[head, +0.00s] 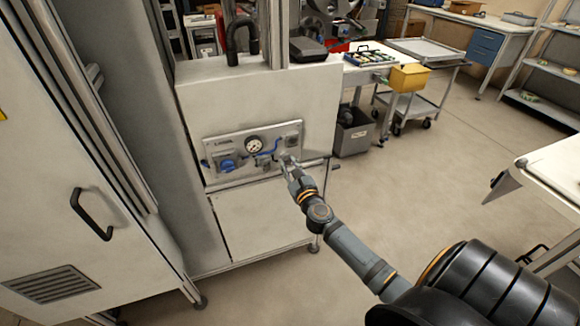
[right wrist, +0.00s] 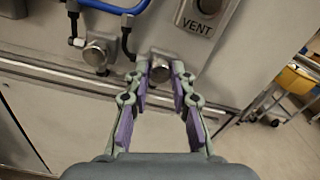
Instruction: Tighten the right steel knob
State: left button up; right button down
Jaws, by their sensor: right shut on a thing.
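The right steel knob (right wrist: 160,69) sits on the metal panel (right wrist: 140,50), below the VENT label. My right gripper (right wrist: 160,74) is shut on it, with one fingertip on each side. In the head view my right gripper (head: 287,162) reaches the lower right of the panel (head: 285,131) and largely hides the knob. The left steel knob (right wrist: 97,54) is to the left in the right wrist view, apart from the fingers. The turn angle of the held knob cannot be told. My left gripper is not in view.
A round gauge (head: 254,145) and a blue knob (head: 227,163) are on the panel. Blue tubing (right wrist: 110,7) runs above the steel knobs. A cabinet with a black handle (head: 92,213) stands at the left. A yellow bin (head: 409,77) hangs on a cart at the right.

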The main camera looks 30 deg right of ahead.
jog(key=m+b, duration=0.1)
jog(key=m, duration=0.5)
jog(key=shift+f, duration=0.1)
jog(key=m+b, duration=0.1)
jog(key=m, duration=0.3)
jog(key=shift+m+b, duration=0.3)
jog(key=shift+m, duration=1.6)
jog(key=c, duration=1.1)
grip_release()
jog(key=shift+c, duration=0.2)
jog(key=shift+a, duration=0.1)
